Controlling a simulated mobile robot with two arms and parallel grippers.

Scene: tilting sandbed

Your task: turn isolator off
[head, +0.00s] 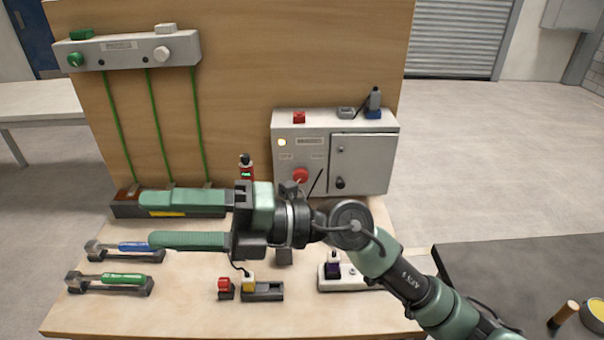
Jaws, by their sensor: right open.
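A grey control box (334,122) stands at the back of the bench against the wooden board. Its front left carries a red rotary knob (300,175) with small labels above it, which I take as the isolator; its setting is too small to read. A grey door panel (357,164) with a black knob is on the box's right half. My right gripper (148,220) comes in from the right and points left, its two green fingers wide apart with nothing between them. Its wrist is in front of the box's lower edge, and the fingers are well left of the red knob. My left gripper is not in view.
A grey panel (128,48) with green cords hangs above.

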